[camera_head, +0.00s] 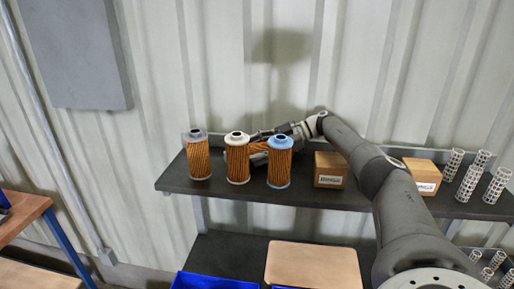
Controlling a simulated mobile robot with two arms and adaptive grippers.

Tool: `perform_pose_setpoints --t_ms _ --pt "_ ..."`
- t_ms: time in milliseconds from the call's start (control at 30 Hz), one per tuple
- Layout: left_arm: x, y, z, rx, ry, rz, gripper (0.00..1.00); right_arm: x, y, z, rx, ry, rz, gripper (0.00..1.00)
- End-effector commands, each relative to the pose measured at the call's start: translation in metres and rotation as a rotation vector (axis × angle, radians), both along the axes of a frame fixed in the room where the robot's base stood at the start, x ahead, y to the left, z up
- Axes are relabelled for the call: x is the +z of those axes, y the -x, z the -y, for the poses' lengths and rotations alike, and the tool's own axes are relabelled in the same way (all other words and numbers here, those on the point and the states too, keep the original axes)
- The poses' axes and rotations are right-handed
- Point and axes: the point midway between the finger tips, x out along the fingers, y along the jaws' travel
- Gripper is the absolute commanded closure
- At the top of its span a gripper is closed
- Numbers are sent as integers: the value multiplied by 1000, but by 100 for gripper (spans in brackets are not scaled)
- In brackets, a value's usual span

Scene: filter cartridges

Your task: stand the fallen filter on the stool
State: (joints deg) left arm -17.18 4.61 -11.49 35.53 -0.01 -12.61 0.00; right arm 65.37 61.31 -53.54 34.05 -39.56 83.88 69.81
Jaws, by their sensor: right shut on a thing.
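A fallen orange pleated filter (259,148) lies on its side on the dark upper shelf, behind the white-capped filter (237,163) and the blue-capped filter (279,166), which hide most of it. My right gripper (262,137) reaches in from the right behind these two and is shut on the fallen filter; its fingertips are partly hidden. A pale wooden top with rounded corners (312,266), which looks like the stool's seat, is at the bottom middle and bare. Its legs are not in view. My left gripper is not in view.
A grey-capped filter (197,157) stands at the left of the upper shelf (220,193). Cardboard boxes (329,170) (423,176) and several white mesh cylinders (471,175) stand to the right. Blue bins (215,281) are low down. A wooden bench (22,214) is far left.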

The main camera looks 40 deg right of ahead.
Motion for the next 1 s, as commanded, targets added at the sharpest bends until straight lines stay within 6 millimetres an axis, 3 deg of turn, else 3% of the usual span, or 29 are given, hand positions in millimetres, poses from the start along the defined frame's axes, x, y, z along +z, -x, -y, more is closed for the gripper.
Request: perform_pose_setpoints --t_ms 333,367,500,900,1000 --pt "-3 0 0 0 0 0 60 -5 0 0 0 -1 0 72" --pt "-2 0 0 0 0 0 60 -4 0 0 0 -1 0 42" --pt "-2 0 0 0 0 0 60 -4 0 0 0 0 0 24" --pt "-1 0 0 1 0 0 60 1 0 1 0 0 0 24" --pt "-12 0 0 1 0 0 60 2 7 11 -3 0 1 24"
